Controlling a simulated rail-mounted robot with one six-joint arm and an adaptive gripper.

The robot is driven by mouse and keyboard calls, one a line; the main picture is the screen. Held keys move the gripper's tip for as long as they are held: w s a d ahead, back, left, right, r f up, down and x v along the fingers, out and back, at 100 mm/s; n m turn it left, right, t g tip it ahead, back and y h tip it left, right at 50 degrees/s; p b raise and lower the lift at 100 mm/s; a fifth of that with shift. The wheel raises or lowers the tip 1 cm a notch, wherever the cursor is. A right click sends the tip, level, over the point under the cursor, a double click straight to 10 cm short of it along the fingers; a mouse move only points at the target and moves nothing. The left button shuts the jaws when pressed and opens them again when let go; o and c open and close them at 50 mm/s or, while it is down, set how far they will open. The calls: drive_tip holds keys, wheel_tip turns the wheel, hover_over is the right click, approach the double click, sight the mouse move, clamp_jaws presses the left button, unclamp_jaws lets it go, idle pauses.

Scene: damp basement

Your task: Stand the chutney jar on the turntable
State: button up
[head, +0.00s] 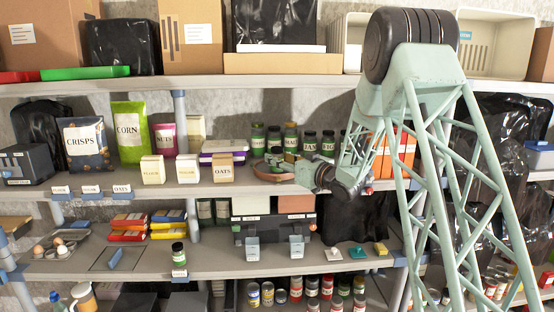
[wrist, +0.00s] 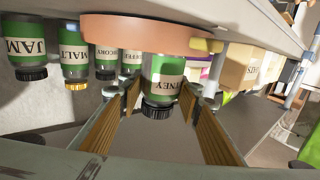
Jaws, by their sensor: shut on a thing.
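The chutney jar (wrist: 163,78) has green bands, a cream label ending in "TNEY" and a dark lid. It shows upside down in the wrist view, because that view is inverted. My gripper (wrist: 160,96) is shut on it, one brown-padded finger on each side. The turntable (wrist: 150,30) is a terracotta disc; the jar's base meets its near rim in the picture, and I cannot tell whether it touches. In the head view the turntable (head: 258,166) is on the middle shelf, with my gripper (head: 290,172) in front of it. I cannot pick out the chutney jar there for certain.
Similar jars stand behind the turntable, among them a malt jar (wrist: 74,58) and a jam jar (wrist: 27,55). Left of the turntable are an oats box (head: 221,168) and a purple-and-white container (head: 224,147). Orange packets (head: 390,150) stand to the right. Another shelf is overhead.

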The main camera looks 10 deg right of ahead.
idle(0.4)
drive_tip(key=o, duration=1.1)
drive_tip(key=shift+f, duration=0.1)
drive_tip(key=o, duration=0.5)
drive_tip(key=shift+s+b, duration=0.4)
drive_tip(key=shift+s+a+b, duration=0.2)
drive_tip(key=shift+s+b, duration=0.6)
drive_tip(key=shift+s, duration=0.7)
drive_tip(key=shift+s+a+b, duration=0.2)
drive_tip(key=shift+s+b, duration=0.6)
drive_tip(key=shift+s, duration=0.65)
drive_tip(key=shift+s+a+b, duration=0.2)
drive_tip(key=shift+s+b, duration=0.6)
drive_tip(key=shift+s, duration=0.7)
drive_tip(key=shift+s, duration=0.1)
